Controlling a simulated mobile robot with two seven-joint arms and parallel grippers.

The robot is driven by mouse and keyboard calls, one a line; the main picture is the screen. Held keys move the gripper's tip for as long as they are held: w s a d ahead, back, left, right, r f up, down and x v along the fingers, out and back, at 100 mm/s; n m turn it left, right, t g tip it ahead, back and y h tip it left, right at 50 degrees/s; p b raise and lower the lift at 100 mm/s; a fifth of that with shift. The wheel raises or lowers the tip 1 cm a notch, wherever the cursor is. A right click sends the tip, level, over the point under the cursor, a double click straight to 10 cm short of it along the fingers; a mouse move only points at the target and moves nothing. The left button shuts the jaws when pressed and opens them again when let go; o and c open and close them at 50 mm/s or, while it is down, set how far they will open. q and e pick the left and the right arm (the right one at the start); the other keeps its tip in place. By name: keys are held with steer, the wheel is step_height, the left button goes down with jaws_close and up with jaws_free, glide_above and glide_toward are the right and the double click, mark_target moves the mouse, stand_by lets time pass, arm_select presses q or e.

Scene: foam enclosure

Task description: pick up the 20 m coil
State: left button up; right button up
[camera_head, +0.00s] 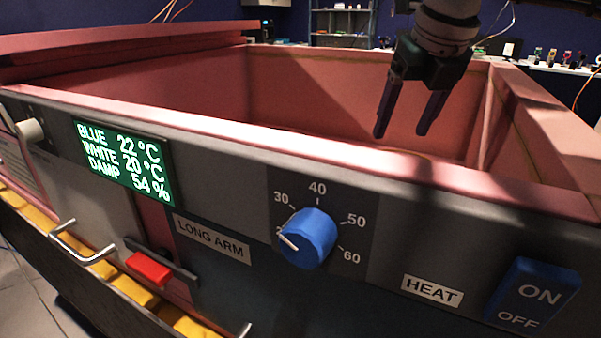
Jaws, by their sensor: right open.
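No 20 m coil can be made out in the head view; the floor of the pink foam enclosure (330,90) is hidden behind its front wall. My right gripper (402,134) hangs down over the right part of the enclosure, fingers pointing down and apart, with nothing between them. Its fingertips show just above the line of the front rim (250,130). My left gripper is not in view.
The front panel carries a lit display (124,163), a blue knob (307,238), a red slider (149,268) and a blue ON/OFF switch (533,292). Metal handles (82,245) stick out at lower left. Shelves (341,24) and a bench with small items stand behind.

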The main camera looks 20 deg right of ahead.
steer(key=x, duration=0.2)
steer(key=shift+w+a+f, duration=0.1)
steer(key=shift+f, duration=0.25)
steer(key=x, duration=0.3)
steer(key=shift+a+f, duration=0.1)
steer(key=shift+f, duration=0.25)
steer(key=shift+w+f, duration=0.15)
steer(key=shift+f, duration=0.5)
steer(key=shift+c, duration=0.3)
jaws_close()
